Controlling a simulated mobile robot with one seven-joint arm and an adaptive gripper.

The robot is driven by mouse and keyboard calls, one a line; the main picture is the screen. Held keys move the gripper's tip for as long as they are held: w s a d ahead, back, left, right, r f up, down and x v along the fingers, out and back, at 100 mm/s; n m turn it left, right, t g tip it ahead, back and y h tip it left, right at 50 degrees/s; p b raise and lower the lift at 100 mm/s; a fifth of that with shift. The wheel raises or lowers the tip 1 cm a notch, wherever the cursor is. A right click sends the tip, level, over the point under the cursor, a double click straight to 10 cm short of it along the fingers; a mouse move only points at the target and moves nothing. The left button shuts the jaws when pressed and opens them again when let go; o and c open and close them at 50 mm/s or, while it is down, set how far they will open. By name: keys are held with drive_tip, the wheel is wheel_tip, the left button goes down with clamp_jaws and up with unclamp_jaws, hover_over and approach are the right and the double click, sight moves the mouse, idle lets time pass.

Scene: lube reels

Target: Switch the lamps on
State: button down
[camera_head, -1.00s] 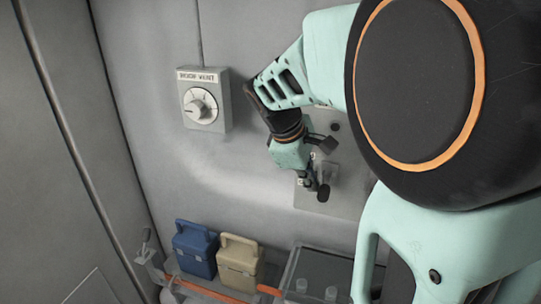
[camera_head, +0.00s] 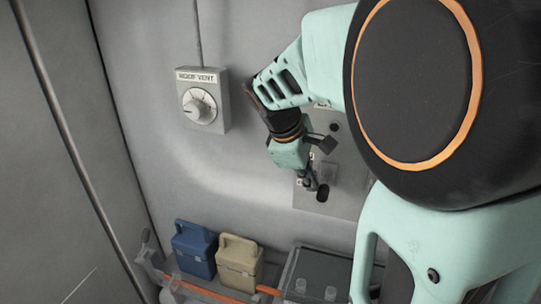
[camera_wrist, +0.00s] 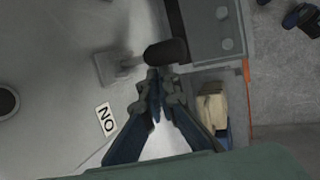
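A grey switch panel (camera_head: 345,195) is on the wall, partly hidden behind my arm in the head view. A lever with a dark rounded knob (camera_wrist: 166,52) stands out from a small square base (camera_wrist: 108,68) on that panel. The knob also shows in the head view (camera_head: 323,193). No lamp is identifiable.
A dial box (camera_head: 205,100) is on the wall to the left. Below are a blue case (camera_head: 194,250), a beige case (camera_head: 239,262) and a dark grey box (camera_head: 318,275), by an orange-edged rail (camera_head: 215,283).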

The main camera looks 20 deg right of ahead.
drive_tip(key=shift+d+r, duration=0.15)
drive_tip(key=shift+r, duration=0.05)
idle(0.4)
drive_tip(key=shift+r+p, duration=0.65)
drive_tip(key=shift+p, duration=0.1)
drive_tip(key=shift+f, duration=0.1)
drive_tip(key=w+a+r+b, duration=0.1)
drive_tip(key=w+a+r, duration=0.2)
drive_tip(key=w+r, duration=0.2)
drive_tip(key=shift+w+v, duration=0.2)
drive_tip(key=shift+v, duration=1)
drive_tip(key=shift+w, duration=0.1)
